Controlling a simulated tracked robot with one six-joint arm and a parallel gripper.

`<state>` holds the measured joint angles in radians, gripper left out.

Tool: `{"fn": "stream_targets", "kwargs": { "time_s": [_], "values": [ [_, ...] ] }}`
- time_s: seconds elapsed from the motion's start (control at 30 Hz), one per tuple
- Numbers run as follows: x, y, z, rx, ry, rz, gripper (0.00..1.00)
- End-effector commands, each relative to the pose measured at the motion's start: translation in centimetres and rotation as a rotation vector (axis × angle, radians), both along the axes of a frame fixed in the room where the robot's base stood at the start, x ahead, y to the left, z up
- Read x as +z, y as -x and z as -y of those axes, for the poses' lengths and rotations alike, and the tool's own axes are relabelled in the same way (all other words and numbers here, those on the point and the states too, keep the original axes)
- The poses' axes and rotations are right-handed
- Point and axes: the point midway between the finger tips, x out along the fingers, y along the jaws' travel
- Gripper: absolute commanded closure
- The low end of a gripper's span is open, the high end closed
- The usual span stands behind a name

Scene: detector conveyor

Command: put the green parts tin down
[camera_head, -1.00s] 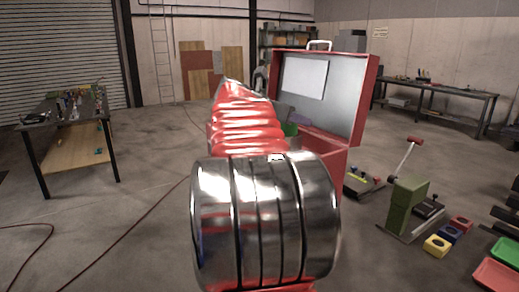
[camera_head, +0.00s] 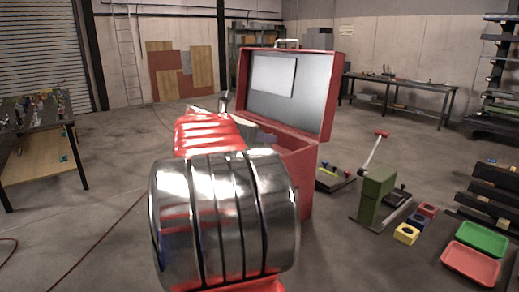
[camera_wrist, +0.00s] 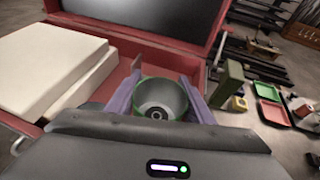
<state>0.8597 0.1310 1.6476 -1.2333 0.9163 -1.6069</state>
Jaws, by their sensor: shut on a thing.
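The green parts tin (camera_wrist: 144,84) is a round open cup with a green rim and a grey inside, seen from above in the wrist view. My gripper (camera_wrist: 157,94) has its purple fingers shut on the tin, one on each side. The tin is held over or near the open red toolbox (camera_wrist: 124,49); its height above anything below cannot be told. In the head view the toolbox (camera_head: 304,174) stands with its lid raised, and my arm hides most of the gripper and the tin.
Pale blocks (camera_wrist: 42,66) lie at the left in the wrist view. Right of the toolbox stand a green block (camera_head: 374,196), a yellow block (camera_head: 406,234), a red tray (camera_head: 470,263) and a green tray (camera_head: 482,238). Benches stand at both sides; open floor lies at the left.

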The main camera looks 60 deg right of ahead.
Motion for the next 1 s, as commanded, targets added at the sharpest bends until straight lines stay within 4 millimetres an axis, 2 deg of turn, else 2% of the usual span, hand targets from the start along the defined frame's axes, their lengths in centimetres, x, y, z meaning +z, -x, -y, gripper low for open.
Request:
{"fn": "stream_targets", "kwargs": {
  "time_s": [0.27,0.6,1.0],
  "values": [
    [-0.2,0.0,0.0,0.000,0.000,0.000,0.76],
    [-3.6,0.1,0.0,-0.001,0.000,0.000,0.76],
    [-4.0,0.1,0.0,-0.001,0.000,0.000,0.76]
  ]
}}
